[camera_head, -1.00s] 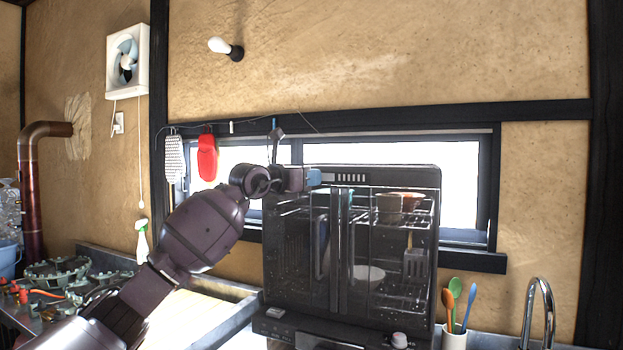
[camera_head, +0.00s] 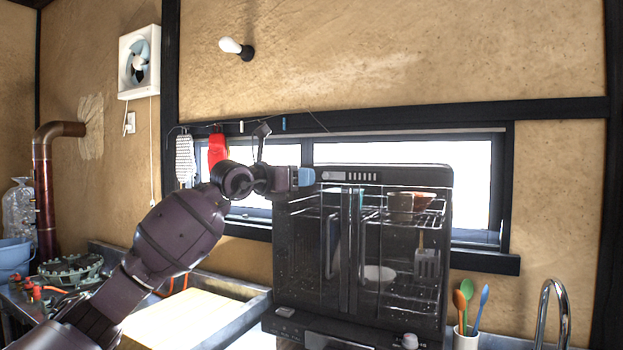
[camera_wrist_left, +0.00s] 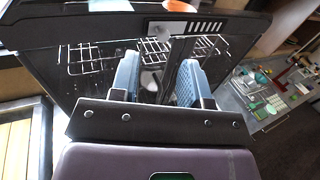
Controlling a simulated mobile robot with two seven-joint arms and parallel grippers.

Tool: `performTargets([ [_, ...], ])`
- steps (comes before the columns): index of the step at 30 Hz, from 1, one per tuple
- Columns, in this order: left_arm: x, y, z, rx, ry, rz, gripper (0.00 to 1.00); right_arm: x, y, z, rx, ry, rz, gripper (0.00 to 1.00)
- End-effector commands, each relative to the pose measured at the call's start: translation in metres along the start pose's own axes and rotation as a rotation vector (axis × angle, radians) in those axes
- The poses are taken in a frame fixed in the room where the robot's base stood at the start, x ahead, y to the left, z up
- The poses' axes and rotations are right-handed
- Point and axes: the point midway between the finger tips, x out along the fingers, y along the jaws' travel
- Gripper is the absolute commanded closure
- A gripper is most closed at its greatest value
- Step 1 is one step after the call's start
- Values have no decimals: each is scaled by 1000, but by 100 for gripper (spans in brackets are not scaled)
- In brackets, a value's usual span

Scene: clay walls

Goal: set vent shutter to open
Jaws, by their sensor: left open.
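The vent shutter (camera_head: 333,175) looks like a small grey plate beside a row of pale slots (camera_head: 361,177), on the top front edge of a dark glass-fronted dish cabinet (camera_head: 290,255). In the left wrist view the plate (camera_wrist_left: 168,28) lies beyond the fingers, with the slots (camera_wrist_left: 206,27) uncovered to its right. My left gripper (camera_head: 305,177) is at the cabinet's upper left corner, left of the plate. In the left wrist view its two blue fingers (camera_wrist_left: 158,82) are apart with nothing gripped between them. I cannot tell its exact distance to the plate.
Inside the cabinet are wire racks, cups (camera_head: 400,205) and a bowl (camera_head: 378,274). A utensil cup (camera_head: 466,340) and tap (camera_head: 553,310) stand to the right. A red mitt (camera_head: 217,150) hangs behind my left arm. A wall fan (camera_head: 139,62) is upper left.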

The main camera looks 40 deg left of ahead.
Motion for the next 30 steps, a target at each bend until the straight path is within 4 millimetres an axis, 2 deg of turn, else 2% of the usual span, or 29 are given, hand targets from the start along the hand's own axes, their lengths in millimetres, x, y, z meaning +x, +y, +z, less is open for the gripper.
performTargets([
  [6, -28, 0, -2, 1, 3, 1, 57, 6, -1, -8, -3, 17, -4, 57],
  [12, -44, 0, -1, -1, 1, 0, 57, 7, -2, -8, -3, 19, -4, 57],
  [30, -50, 0, 0, 0, 0, 1, 57, 5, -1, -4, -2, 11, -3, 57],
])
